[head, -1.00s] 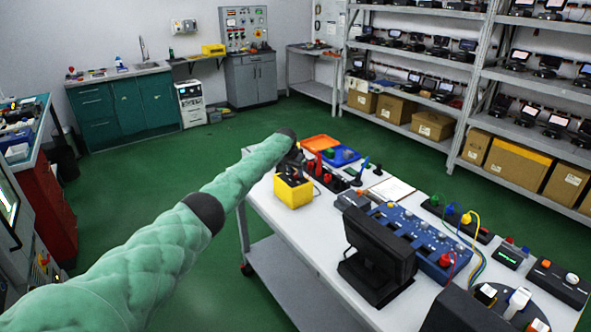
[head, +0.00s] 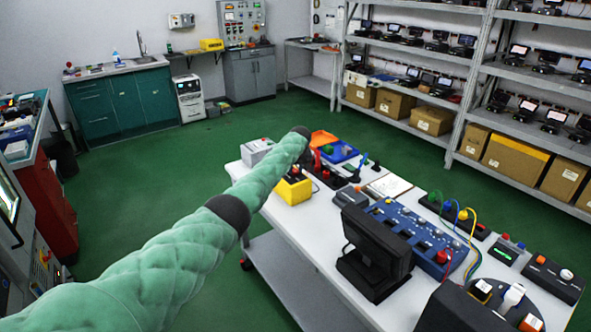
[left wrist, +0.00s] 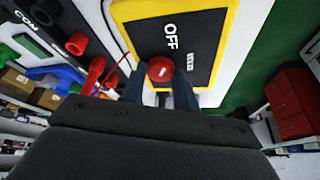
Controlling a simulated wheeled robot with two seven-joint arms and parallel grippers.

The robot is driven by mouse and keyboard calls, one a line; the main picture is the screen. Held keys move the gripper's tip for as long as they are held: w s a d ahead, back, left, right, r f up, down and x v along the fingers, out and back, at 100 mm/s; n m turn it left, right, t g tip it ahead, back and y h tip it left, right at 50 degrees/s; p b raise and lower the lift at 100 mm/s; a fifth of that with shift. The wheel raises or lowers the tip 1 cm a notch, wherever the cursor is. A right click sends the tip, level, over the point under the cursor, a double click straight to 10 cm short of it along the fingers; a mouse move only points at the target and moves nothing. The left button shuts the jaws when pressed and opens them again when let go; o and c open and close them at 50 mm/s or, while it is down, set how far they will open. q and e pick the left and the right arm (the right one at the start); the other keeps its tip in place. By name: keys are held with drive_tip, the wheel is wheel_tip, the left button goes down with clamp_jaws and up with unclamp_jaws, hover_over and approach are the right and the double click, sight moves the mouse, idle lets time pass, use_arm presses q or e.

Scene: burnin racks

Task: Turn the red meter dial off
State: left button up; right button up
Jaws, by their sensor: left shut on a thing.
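The yellow meter (head: 293,191) sits at the near left edge of the white table, partly covered by my left arm. In the left wrist view the meter (left wrist: 190,15) shows a yellow frame, a black face and the white word OFF. Its red dial (left wrist: 160,69) sits between the fingertips of my left gripper (left wrist: 160,84), which is shut on it. A small pale mark shows on the dial; its exact pointing is hard to read. In the head view the left gripper is mostly hidden behind the arm end. My right gripper is not in view.
A grey-white box (head: 257,150) stands just left of the arm end. Black blocks with red terminals, a blue tray (head: 340,152), a dark monitor (head: 372,255) and a blue panel (head: 425,235) crowd the table. The green floor left of the table is clear.

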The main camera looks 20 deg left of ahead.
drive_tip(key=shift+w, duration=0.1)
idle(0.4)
use_arm(q)
drive_tip(key=o, duration=1)
drive_tip(key=shift+c, duration=0.2)
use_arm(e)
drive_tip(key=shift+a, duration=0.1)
use_arm(q)
drive_tip(key=shift+r, duration=0.1)
drive_tip(key=shift+d+r, duration=0.1)
drive_tip(key=shift+r, duration=0.15)
drive_tip(key=b+v, duration=0.2)
drive_tip(key=v, duration=0.4)
drive_tip(key=shift+s+f, duration=0.1)
drive_tip(key=shift+s+d+r, duration=0.15)
drive_tip(key=shift+s+r, duration=0.05)
drive_tip(key=shift+r, duration=0.3)
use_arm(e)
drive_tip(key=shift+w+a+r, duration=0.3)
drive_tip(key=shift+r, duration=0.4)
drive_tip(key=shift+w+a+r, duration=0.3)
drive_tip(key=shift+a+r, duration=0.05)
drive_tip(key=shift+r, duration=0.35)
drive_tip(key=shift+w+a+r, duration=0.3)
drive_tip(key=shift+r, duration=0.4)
